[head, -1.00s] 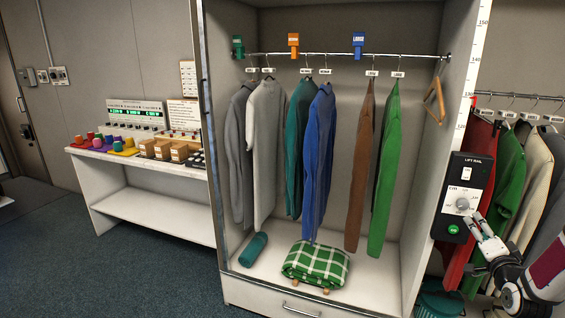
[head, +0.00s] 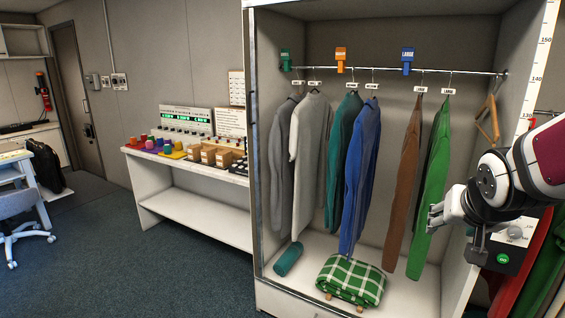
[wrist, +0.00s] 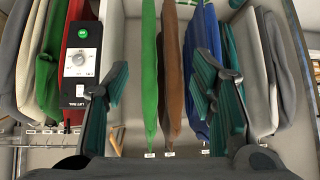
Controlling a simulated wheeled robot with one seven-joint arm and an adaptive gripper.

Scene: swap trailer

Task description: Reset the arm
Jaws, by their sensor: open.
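My gripper (head: 440,215) is at the right in the head view, in front of the wardrobe's right side near the green garment. In the wrist view my gripper (wrist: 165,95) shows its two fingers wide apart with nothing between them. Beyond the fingers hang the green garment (wrist: 150,70) and the brown garment (wrist: 172,80), apart from the gripper as far as I can tell. My arm partly covers the lift rail control box (head: 503,255) in the head view; the box also shows in the wrist view (wrist: 80,65).
The open wardrobe (head: 262,190) holds several hanging garments, a green checked blanket (head: 350,280) and a teal roll (head: 288,260). A side table (head: 200,215) with cups and boxes stands left of it. The carpet (head: 120,265) at left is clear. More garments hang at far right.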

